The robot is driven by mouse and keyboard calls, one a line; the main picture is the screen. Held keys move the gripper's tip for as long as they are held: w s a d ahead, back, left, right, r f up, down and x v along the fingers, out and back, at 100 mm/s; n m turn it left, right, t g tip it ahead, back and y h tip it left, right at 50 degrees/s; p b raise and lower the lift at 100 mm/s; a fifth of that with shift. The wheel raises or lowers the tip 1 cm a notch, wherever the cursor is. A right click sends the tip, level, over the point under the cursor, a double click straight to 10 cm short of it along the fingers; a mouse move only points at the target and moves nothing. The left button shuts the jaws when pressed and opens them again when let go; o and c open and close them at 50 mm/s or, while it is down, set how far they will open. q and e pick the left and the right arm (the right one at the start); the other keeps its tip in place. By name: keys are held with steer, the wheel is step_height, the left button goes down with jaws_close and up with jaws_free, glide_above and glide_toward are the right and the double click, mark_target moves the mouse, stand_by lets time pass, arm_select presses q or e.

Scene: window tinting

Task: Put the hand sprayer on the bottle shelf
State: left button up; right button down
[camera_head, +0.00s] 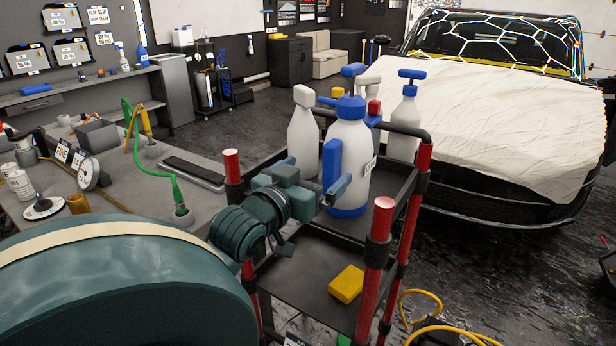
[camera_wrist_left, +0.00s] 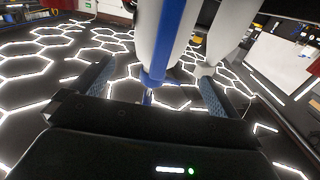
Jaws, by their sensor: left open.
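The hand sprayer (camera_head: 350,150), a large white bottle with a blue pump top, blue side handle and blue base, stands upright on the black cart's upper tray (camera_head: 388,195). My left gripper (camera_head: 313,180) is at its handle side, open. In the left wrist view, the blue handle (camera_wrist_left: 164,40) comes down between the open fingers of the gripper (camera_wrist_left: 155,88); I cannot tell whether they touch it. A grey wall shelf (camera_head: 75,92) at the back left carries a few bottles; I cannot tell if it is the bottle shelf. My right gripper is not in view.
White bottles (camera_head: 303,135) stand close around the sprayer. Red-and-black cart posts (camera_head: 374,255) rise near my arm. A yellow block (camera_head: 346,284) lies on the lower tray. A cluttered grey workbench (camera_head: 120,180) is left; a covered car (camera_head: 490,80) is right. Dark floor lies between workbench and cart.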

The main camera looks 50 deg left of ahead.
arm_select(q)
steer(key=d+f+m+g+h, duration=0.25)
steer(key=d+f, duration=0.45)
steer(key=f, duration=0.4)
steer(key=d+f+m+g+h, duration=0.1)
steer(key=d+f+h, duration=0.2)
steer(key=d+f, duration=0.65)
steer(key=s+d+f+m+g+h, duration=0.3)
steer(key=s+d+f, duration=0.6)
steer(key=d+f, duration=0.3)
steer(key=shift+s+f+p, duration=0.2)
steer(key=shift+f+p, duration=0.15)
steer(key=shift+p, duration=0.1)
